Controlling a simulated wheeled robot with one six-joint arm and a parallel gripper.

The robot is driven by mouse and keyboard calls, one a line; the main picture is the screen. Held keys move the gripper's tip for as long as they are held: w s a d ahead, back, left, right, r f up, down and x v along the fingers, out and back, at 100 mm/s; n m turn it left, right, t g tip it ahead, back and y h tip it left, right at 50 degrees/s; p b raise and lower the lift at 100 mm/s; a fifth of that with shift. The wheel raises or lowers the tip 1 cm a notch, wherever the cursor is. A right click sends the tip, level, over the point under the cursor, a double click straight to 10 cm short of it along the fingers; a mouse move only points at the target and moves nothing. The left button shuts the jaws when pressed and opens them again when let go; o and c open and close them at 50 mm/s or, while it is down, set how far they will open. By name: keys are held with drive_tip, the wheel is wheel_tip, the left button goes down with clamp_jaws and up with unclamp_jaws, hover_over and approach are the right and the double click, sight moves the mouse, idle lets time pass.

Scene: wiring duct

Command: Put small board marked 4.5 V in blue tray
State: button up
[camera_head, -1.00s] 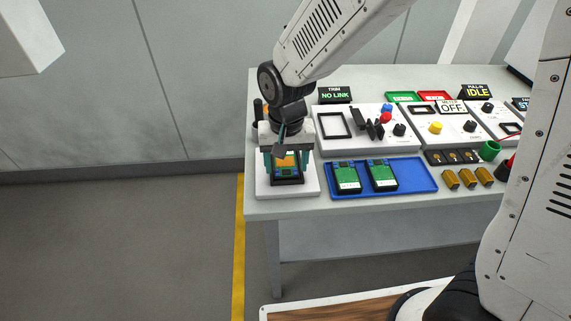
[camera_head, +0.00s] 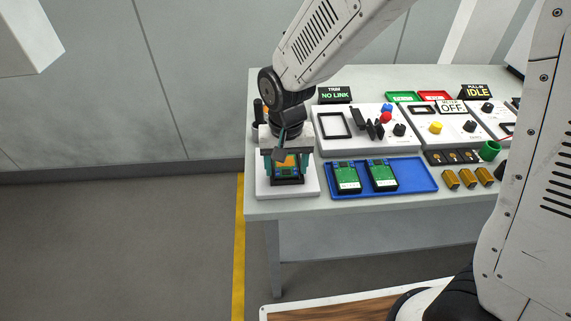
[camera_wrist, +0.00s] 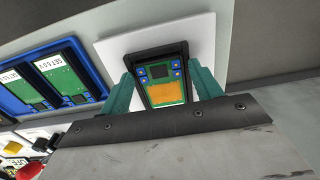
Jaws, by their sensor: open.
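A small board (camera_wrist: 166,86) with an orange patch, blue corner parts and a dark window sits in a black holder on a white pad (camera_head: 259,184) at the table's left end. No 4.5 V mark is readable on it. My gripper (camera_head: 288,174) is open over this board, with one teal finger on each side; the fingers also show in the wrist view (camera_wrist: 167,92). I cannot tell whether they touch it. The blue tray (camera_head: 424,178) lies just right of the pad and holds two green boards (camera_head: 346,177) (camera_head: 382,174) with white labels, too small to read surely.
White panels with knobs and buttons (camera_head: 340,145) stand behind the tray. A sign reading NO LINK (camera_head: 335,95) stands at the back. Brass-coloured blocks (camera_head: 467,178) and a green cup (camera_head: 490,150) lie to the right. The tray's right end is bare.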

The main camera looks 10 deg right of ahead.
sight(286, 171)
drive_tip(key=c, duration=0.7)
drive_tip(key=shift+r, duration=2)
